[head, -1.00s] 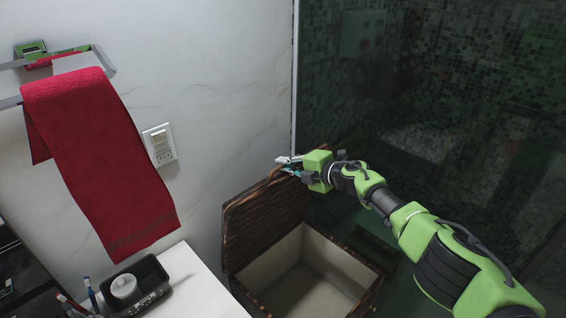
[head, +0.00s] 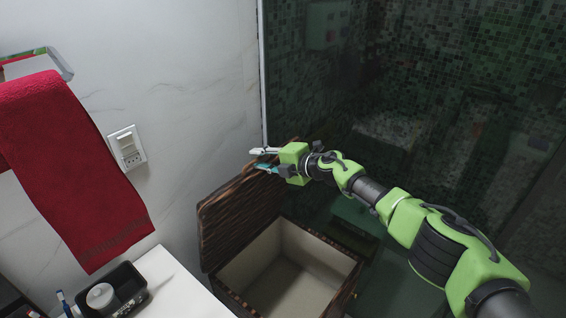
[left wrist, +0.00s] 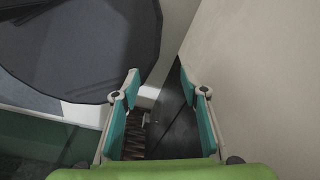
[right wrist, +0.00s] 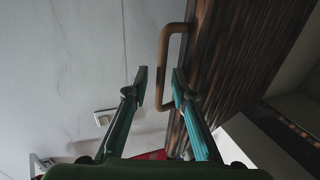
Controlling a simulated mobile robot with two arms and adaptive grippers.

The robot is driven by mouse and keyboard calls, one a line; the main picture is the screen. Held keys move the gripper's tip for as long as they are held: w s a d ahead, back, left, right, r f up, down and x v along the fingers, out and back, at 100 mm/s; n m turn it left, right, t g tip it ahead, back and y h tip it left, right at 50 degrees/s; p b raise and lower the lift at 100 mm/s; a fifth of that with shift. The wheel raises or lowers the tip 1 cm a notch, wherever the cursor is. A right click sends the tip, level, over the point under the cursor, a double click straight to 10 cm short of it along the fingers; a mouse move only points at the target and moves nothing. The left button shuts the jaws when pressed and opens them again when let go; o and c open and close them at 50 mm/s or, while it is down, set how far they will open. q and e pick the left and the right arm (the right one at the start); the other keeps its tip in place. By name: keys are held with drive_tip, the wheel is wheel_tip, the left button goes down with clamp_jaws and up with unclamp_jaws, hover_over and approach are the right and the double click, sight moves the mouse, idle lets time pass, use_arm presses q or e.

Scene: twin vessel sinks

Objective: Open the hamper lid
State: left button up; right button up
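The woven brown hamper (head: 285,275) stands below the wall, with its pale-lined inside in view. Its lid (head: 240,218) is raised and tilted up at the wall side; it also fills the upper right of the right wrist view (right wrist: 240,50). My right gripper (head: 262,160) is at the lid's upper edge. In the right wrist view the tan loop handle (right wrist: 161,70) runs between its parted fingers (right wrist: 159,75); I cannot tell whether they touch it. My left gripper (left wrist: 160,82) is open and empty in the left wrist view, and outside the head view.
A white counter (head: 180,285) with a black tray (head: 125,290) is left of the hamper. A red towel (head: 70,170) hangs on the wall near a switch plate (head: 127,146). A dark glass shower panel (head: 420,110) is behind my right arm.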

drive_tip(key=v, duration=1)
drive_tip(key=shift+s+d, duration=0.2)
drive_tip(key=shift+s, duration=0.15)
